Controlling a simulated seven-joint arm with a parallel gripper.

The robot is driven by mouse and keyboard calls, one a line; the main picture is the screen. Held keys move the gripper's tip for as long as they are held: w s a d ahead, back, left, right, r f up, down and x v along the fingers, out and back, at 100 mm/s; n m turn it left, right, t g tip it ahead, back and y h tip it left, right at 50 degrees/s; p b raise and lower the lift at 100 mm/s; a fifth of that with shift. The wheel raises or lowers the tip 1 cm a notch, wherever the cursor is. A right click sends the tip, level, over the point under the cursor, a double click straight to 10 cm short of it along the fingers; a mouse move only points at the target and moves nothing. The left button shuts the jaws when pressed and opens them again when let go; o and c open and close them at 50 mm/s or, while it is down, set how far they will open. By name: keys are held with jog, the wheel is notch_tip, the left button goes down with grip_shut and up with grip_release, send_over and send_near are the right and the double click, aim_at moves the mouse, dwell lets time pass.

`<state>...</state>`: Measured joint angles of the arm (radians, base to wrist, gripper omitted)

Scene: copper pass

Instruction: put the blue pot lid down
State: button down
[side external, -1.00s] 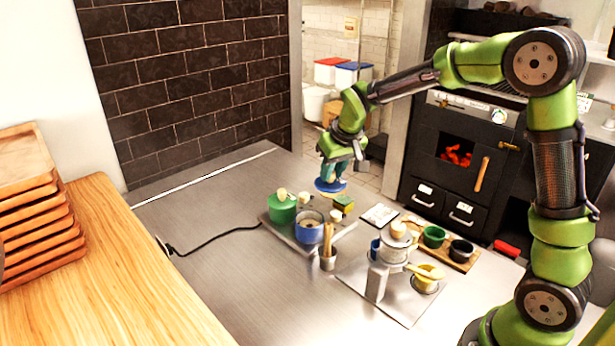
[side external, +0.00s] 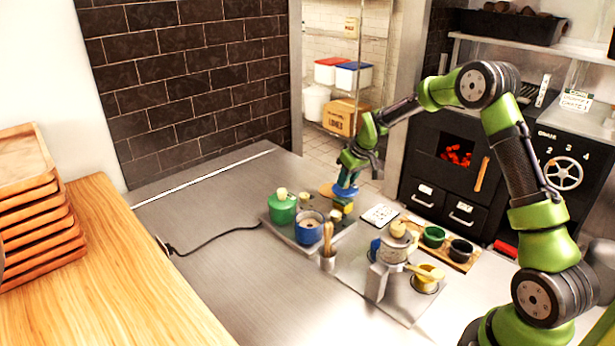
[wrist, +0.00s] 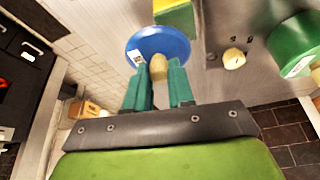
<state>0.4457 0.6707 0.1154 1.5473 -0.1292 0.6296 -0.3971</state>
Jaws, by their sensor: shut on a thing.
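My gripper (side external: 347,180) is shut on the wooden knob of the blue pot lid (side external: 345,191), near the far edge of the steel counter. In the wrist view the blue lid (wrist: 150,41) is a round disc with a small white label, its knob between my gripper's teal fingertips (wrist: 159,68). The lid is close to the yellow-green sponge block (side external: 343,205); I cannot tell whether they touch. The blue pot (side external: 309,233) stands without a lid to the left and nearer the camera, with something pale inside.
A green lidded pot (side external: 281,210) stands beside the blue pot. The counter's left part is clear apart from a black cable (side external: 215,240).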

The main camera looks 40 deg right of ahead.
jog(key=w, duration=0.2)
jog(key=w+d, duration=0.1)
jog(key=w, duration=0.1)
jog(key=w+d, duration=0.1)
jog(key=w, duration=0.1)
jog(key=shift+w+d+f, duration=0.15)
jog(key=shift+w+f, duration=0.2)
jog(key=shift+w, duration=0.05)
jog(key=shift+f, duration=1.75)
jog(key=shift+f, duration=0.1)
jog(key=c, duration=1)
grip_release()
jog(key=shift+o, duration=0.2)
